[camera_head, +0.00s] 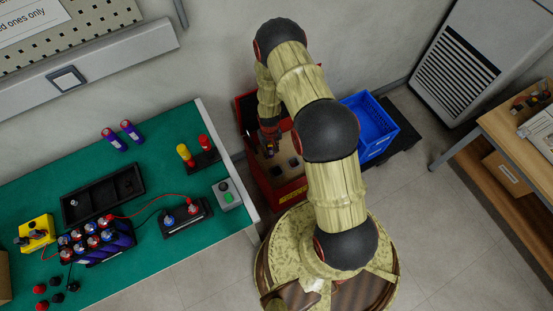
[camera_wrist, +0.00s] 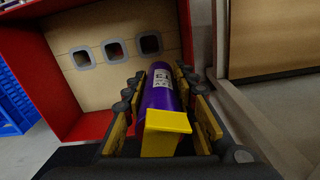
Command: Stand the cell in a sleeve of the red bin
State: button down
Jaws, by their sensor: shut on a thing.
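My gripper (camera_head: 268,143) is over the red bin (camera_head: 289,193), partly hidden by my own arm in the head view. In the wrist view my gripper (camera_wrist: 160,92) is shut on the purple cell (camera_wrist: 158,93), which has a white label and a yellow block at its near end. The cell points away from the wrist toward the tan board inside the red bin (camera_wrist: 88,127). The board has three square sleeves with grey rims, a left one (camera_wrist: 82,58), a middle one (camera_wrist: 115,51) and a right one (camera_wrist: 150,43). The cell's far end appears apart from them.
A blue bin (camera_head: 372,130) stands right of the red one. The green table (camera_head: 140,175) to the left holds two loose purple cells (camera_head: 120,137), a black tray (camera_head: 103,193), a battery pack (camera_head: 98,243) and a grey button box (camera_head: 227,194). A wooden bench (camera_head: 500,135) stands at the right.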

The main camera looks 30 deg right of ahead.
jog(key=shift+m, duration=0.4)
jog(key=d+f+b, duration=0.1)
jog(key=f+b, duration=0.2)
jog(key=f, duration=0.3)
jog(key=d+f+b, duration=0.1)
jog(key=f+b, duration=0.2)
jog(key=f, duration=0.4)
jog(key=d+f+b, duration=0.1)
jog(key=f+b, duration=0.2)
jog(key=f, duration=0.4)
jog(key=shift+s, duration=0.4)
jog(key=shift+s+a+f+b, duration=0.1)
jog(key=shift+f+b, duration=1.25)
jog(key=shift+f, duration=0.05)
dwell(1.5)
jog(key=c, duration=1)
grip_release()
jog(key=o, duration=0.3)
jog(key=shift+o, duration=1.1)
jog(key=shift+r, duration=0.15)
